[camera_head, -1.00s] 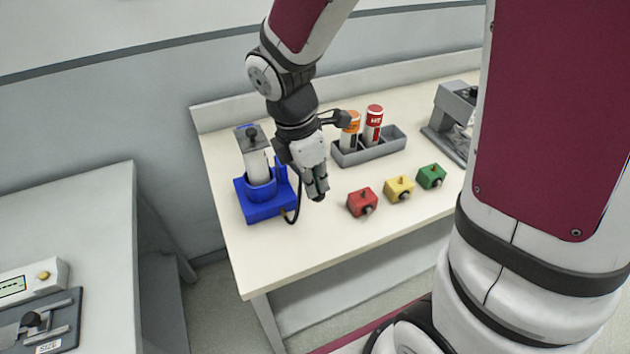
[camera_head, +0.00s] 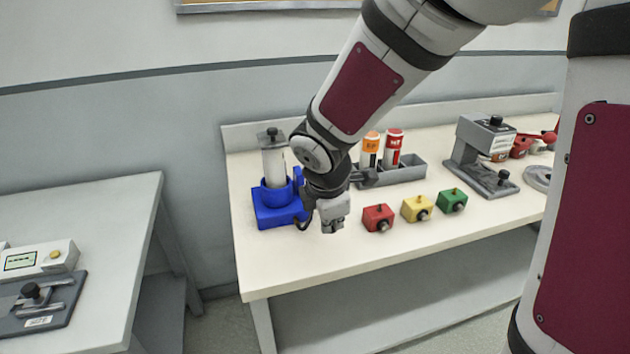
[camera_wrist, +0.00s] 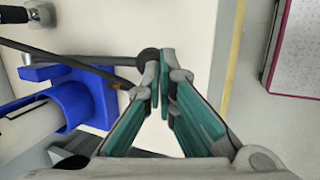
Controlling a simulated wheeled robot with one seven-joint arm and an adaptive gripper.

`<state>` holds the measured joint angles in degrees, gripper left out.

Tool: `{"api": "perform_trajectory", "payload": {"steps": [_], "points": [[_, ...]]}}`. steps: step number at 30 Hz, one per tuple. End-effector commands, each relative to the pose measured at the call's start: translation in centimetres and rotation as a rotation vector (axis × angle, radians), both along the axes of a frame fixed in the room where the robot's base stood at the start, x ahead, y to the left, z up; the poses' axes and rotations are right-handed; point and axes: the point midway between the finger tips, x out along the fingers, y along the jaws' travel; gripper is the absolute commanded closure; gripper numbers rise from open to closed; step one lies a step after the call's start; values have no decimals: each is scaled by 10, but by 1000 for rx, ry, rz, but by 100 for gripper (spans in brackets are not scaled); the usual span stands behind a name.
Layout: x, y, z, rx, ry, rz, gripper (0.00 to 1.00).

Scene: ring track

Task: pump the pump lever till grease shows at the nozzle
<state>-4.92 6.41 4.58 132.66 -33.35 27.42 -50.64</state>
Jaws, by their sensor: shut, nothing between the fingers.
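The grease pump (camera_head: 279,205) has a blue base and an upright pale cylinder (camera_head: 274,160) with a black knob on top. It stands at the table's left end. My gripper (camera_head: 333,228) is just right of it, shut and empty, above the tabletop. In the wrist view, the fingertips (camera_wrist: 160,78) are together beside a black ball (camera_wrist: 148,57). A dark rod (camera_wrist: 70,57), which looks like the pump lever, runs towards this ball. I cannot tell whether they touch. The blue pump body (camera_wrist: 85,103) is at left. The nozzle is not clearly visible, and I see no grease.
Red (camera_head: 378,218), yellow (camera_head: 417,208) and green (camera_head: 452,200) blocks stand right of my gripper. Behind them is a grey tray (camera_head: 400,174) with orange and red cartridges. A grey press-like stand (camera_head: 482,155) is further right. The table's front strip is clear.

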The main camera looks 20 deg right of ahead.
Motion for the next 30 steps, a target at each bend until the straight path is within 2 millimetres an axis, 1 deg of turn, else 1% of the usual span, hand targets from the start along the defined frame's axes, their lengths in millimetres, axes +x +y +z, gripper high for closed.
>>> {"api": "perform_trajectory", "payload": {"steps": [1, 7, 22, 26, 30], "points": [[1, 0, -4, 0, 2, 0, 100], [3, 0, -10, -1, 3, -1, 100], [0, 0, -16, -2, 15, -2, 100], [0, 0, -14, -2, 15, -2, 100], [-1, 3, -3, -2, 13, -1, 100]]}}
